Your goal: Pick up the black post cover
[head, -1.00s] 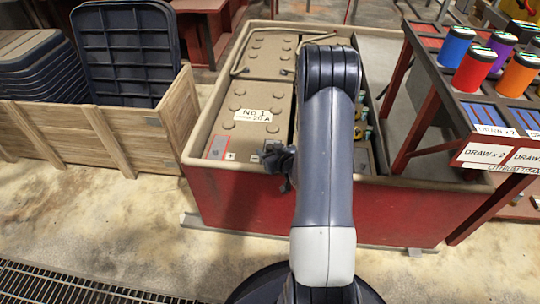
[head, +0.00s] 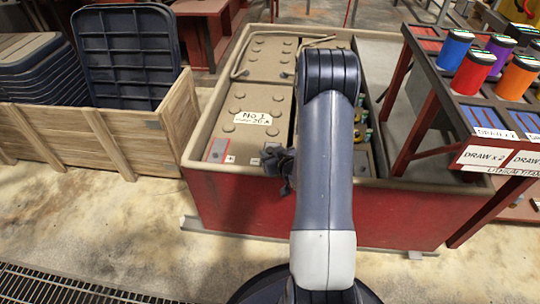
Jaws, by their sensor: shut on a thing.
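My gripper (head: 280,168) is a small dark shape at the left side of my arm, over the front edge of the battery marked No 1 (head: 238,130). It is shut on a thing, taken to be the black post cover. The cover is dark against the dark gripper, and I cannot make out its outline. My own arm hides part of the gripper and the area right behind it. The battery's front corner has a red and grey patch and a small plus label.
The battery sits in a red bin with a tan rim (head: 190,140). A wooden crate (head: 100,140) with black grid panels stands left. A red rack (head: 470,110) with coloured cylinders stands right. A floor grate (head: 60,285) lies front left.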

